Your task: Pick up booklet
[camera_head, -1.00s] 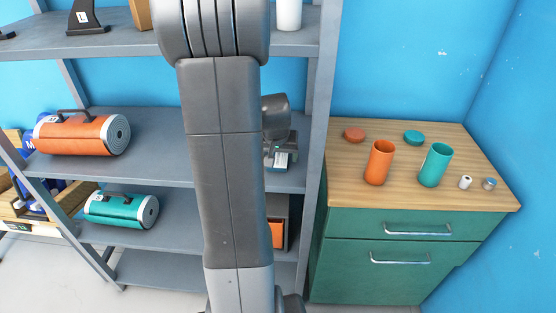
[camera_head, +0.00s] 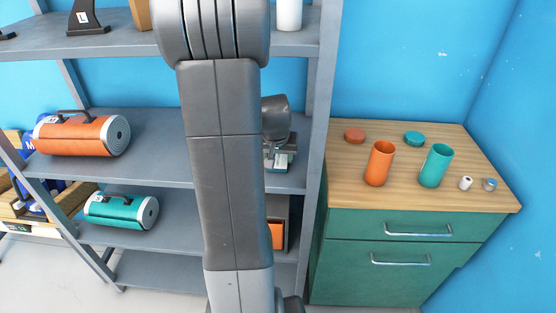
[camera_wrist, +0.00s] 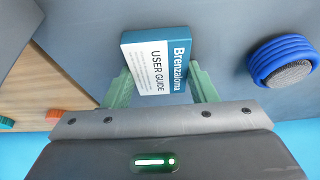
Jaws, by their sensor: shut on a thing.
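The booklet (camera_wrist: 157,65) is a small blue and white block marked "Brenzaloma USER GUIDE". In the wrist view it sits between the two green fingers of my gripper (camera_wrist: 160,88), which is shut on it. The grey shelf surface lies behind it. In the head view my gripper (camera_head: 280,155) is at the right end of the middle shelf (camera_head: 165,165), partly hidden by my arm. The booklet is mostly hidden there. I cannot tell whether it touches the shelf.
A blue coil (camera_wrist: 283,60) lies close to the right of my gripper. A shelf post (camera_head: 318,110) stands just right of it. An orange roll (camera_head: 75,135) lies at the shelf's left. A green cabinet (camera_head: 390,270) with orange and teal cups stands at the right.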

